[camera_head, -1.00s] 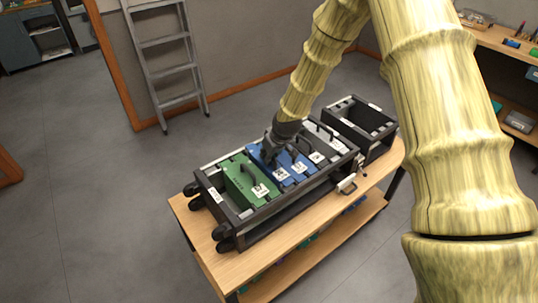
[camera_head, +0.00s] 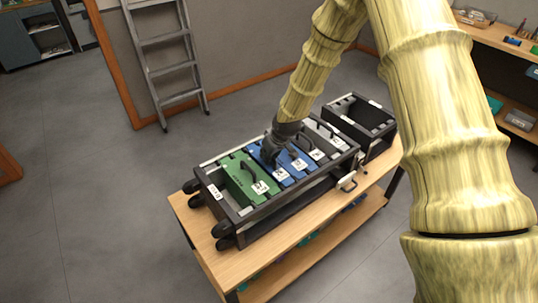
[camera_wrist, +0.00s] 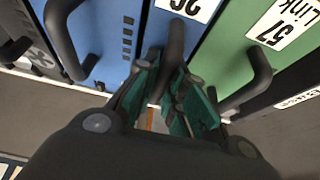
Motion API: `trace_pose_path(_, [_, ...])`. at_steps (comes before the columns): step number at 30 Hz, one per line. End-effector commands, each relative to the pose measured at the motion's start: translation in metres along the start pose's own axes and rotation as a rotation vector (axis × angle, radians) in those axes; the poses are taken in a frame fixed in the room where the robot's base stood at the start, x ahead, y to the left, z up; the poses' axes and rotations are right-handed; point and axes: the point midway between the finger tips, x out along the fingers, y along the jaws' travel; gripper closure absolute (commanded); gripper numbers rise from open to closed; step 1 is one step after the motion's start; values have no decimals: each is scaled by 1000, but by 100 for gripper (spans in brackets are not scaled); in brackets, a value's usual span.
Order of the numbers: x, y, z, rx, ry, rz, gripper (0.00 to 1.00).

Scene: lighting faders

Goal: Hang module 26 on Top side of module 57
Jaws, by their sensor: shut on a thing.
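A blue module (camera_head: 266,163), with a white label partly cut off in the wrist view that seems to read 26, stands in the black rack, second from the left among the modules. My gripper (camera_wrist: 165,100) is shut on its black handle (camera_wrist: 175,45); the gripper hides part of the module in the head view. The green module 57 (camera_head: 243,182) stands directly to its left in the head view. It also shows at the right of the wrist view (camera_wrist: 240,50), with its own black handle (camera_wrist: 258,78) close beside my fingers.
The black rack (camera_head: 295,196) stands on a wooden table (camera_head: 190,226). Another blue module (camera_head: 287,152) and grey modules (camera_head: 325,134) fill its right part. The rack has an open gap left of the green module. A second, smaller black rack (camera_head: 376,144) stands behind at the right.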

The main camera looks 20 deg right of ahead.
Motion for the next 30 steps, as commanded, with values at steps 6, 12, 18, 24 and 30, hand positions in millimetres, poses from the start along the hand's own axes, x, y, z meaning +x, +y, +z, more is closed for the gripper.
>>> trace_pose_path(6, [3,0,0,0,2,1,100])
trace_pose_path(12, [4,0,1,0,3,1,81])
trace_pose_path(18, [5,0,1,0,1,0,63])
trace_pose_path(24, [6,0,4,0,-2,0,63])
trace_pose_path(30, [-6,0,2,0,1,0,63])
